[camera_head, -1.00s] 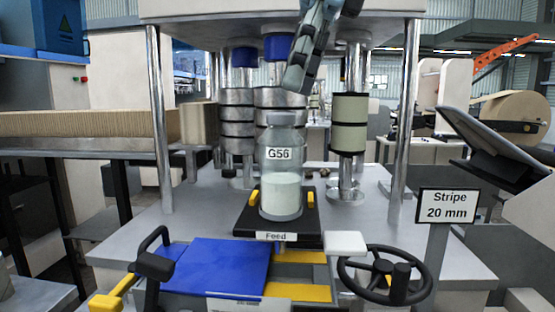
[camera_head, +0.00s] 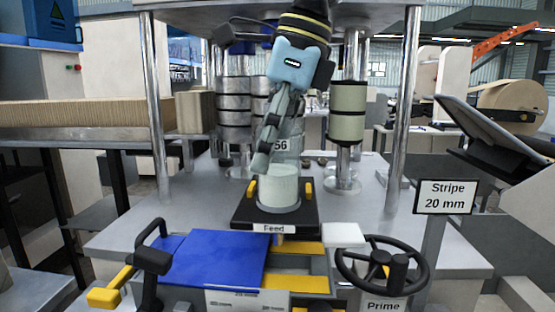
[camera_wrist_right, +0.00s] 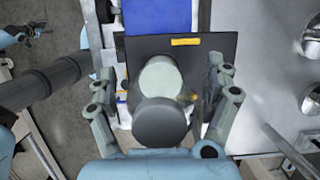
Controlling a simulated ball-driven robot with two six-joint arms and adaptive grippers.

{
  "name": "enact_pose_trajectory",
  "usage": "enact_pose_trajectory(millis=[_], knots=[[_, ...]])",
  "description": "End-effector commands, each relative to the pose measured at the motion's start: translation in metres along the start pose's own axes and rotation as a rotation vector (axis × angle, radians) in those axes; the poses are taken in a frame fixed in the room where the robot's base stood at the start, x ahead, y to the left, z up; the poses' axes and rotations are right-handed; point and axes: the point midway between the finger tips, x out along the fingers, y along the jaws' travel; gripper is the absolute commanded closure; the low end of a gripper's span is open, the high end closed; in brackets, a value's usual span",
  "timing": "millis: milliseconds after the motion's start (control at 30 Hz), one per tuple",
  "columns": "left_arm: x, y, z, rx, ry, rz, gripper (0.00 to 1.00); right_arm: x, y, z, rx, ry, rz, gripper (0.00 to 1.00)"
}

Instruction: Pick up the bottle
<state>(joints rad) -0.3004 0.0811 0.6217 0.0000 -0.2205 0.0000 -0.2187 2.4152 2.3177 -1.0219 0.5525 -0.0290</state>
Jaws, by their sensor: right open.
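The bottle, clear with pale contents and a label, stands upright on the black feed plate (camera_head: 240,215); its pale lower part (camera_head: 278,188) shows in the head view. My right gripper (camera_head: 264,155) comes down from above in front of it and hides much of its upper part, including the start of the label. In the right wrist view the bottle's dark grey cap (camera_wrist_right: 160,123) and pale body (camera_wrist_right: 160,75) lie between the spread fingers of the right gripper (camera_wrist_right: 165,80), with gaps on both sides. Something like my left gripper (camera_wrist_right: 36,30) shows small at upper left; its jaws are unclear.
Yellow blocks (camera_head: 308,188) flank the bottle on the plate. A blue panel (camera_head: 215,262), a black handwheel (camera_head: 382,265) and a black handle (camera_head: 150,258) are in front. Chrome posts (camera_head: 155,110) and roller stacks (camera_head: 348,112) stand around and behind.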

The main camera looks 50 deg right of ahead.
Motion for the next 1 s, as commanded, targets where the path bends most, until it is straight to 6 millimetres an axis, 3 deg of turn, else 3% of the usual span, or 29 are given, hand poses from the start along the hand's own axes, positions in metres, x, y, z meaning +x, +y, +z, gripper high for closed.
enact_pose_trajectory(millis=[233, 800, 1000], knots=[[0.0002, 0.0023, -0.0022, -0.001, 0.003, 0.003, 0.6, 0.0011, 0.0, 0.0, 0.0, 0.0, 0.0, 0.18], [0.0002, 0.0023, 0.0001, -0.001, 0.0, 0.003, 0.6, 0.0007, -0.0003, 0.0003, 0.0, -0.001, -0.001, 0.93], [0.0002, 0.0021, 0.0006, -0.001, -0.001, 0.002, 0.6, 0.0004, -0.0003, 0.0004, 0.0, -0.001, -0.001, 0.96]])
